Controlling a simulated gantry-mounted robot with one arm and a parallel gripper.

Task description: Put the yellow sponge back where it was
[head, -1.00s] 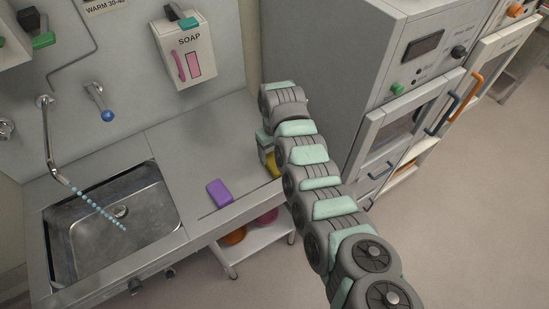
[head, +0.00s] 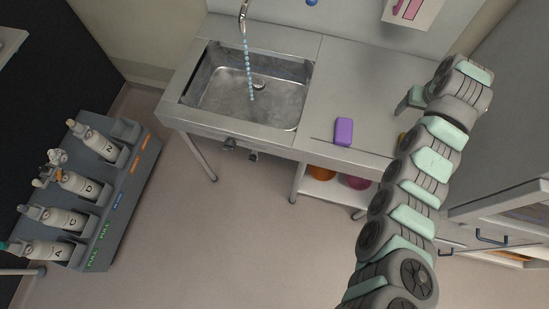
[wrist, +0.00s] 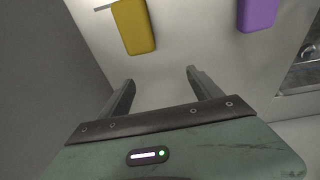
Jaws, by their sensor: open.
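The yellow sponge (wrist: 133,26) lies flat on the steel counter in the wrist view, just ahead of my fingers. In the head view only a sliver of the yellow sponge (head: 402,137) shows, as my arm hides the rest. My gripper (wrist: 159,80) is open and empty, with a clear gap between its fingers and the sponge in the picture. In the head view my gripper (head: 404,104) hangs over the right part of the counter, mostly hidden by my arm.
A purple sponge (head: 343,131) lies left of the yellow one on the counter (head: 345,85). A sink (head: 235,90) with running water is further left. A rack of bottles (head: 118,190) stands at far left, a cabinet (head: 505,180) at right. Bowls sit on the shelf below.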

